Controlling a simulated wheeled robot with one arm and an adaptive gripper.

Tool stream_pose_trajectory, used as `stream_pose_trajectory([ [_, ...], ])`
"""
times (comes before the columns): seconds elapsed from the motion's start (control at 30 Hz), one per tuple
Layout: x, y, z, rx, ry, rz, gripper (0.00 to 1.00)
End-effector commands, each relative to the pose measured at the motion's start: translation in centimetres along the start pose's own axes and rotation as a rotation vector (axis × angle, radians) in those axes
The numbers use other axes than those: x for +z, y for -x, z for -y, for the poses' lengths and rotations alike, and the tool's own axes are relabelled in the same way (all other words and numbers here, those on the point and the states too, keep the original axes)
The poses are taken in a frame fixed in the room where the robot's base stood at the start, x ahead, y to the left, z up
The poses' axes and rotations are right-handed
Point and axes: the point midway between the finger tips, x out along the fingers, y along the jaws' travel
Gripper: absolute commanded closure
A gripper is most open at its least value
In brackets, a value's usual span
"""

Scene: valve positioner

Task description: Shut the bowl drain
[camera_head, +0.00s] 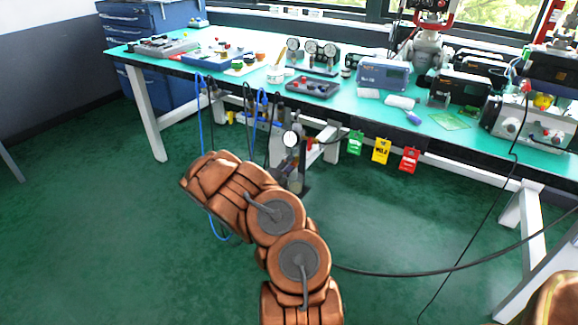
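A small filter unit with a round white gauge (291,139) hangs below the front edge of the bench. A greyish bowl-like cylinder (296,183) is under the gauge, just behind my orange arm. The bowl drain itself is too small or hidden to make out, so I cannot tell its position. My arm rises from the bottom middle and bends to the left, in front of the bench. My gripper cannot be made out at the end of the arm.
The green-topped bench (440,133) carries gauges, boxes and tools. Green, yellow and red tags (381,151) hang from its front. A blue hose (200,120) hangs at left, and a black cable (440,272) crosses at right. The floor at left is clear.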

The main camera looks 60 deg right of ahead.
Motion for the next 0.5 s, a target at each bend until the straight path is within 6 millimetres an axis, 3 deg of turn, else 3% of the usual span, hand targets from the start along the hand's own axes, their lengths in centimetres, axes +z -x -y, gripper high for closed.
stream_pose_trajectory([
  [0.33, 0.0, 0.1, 0.0, 0.001, 0.000, 0.000, 0.65],
  [0.5, 0.1, 1.4, -0.1, 0.001, 0.001, 0.002, 0.65],
])
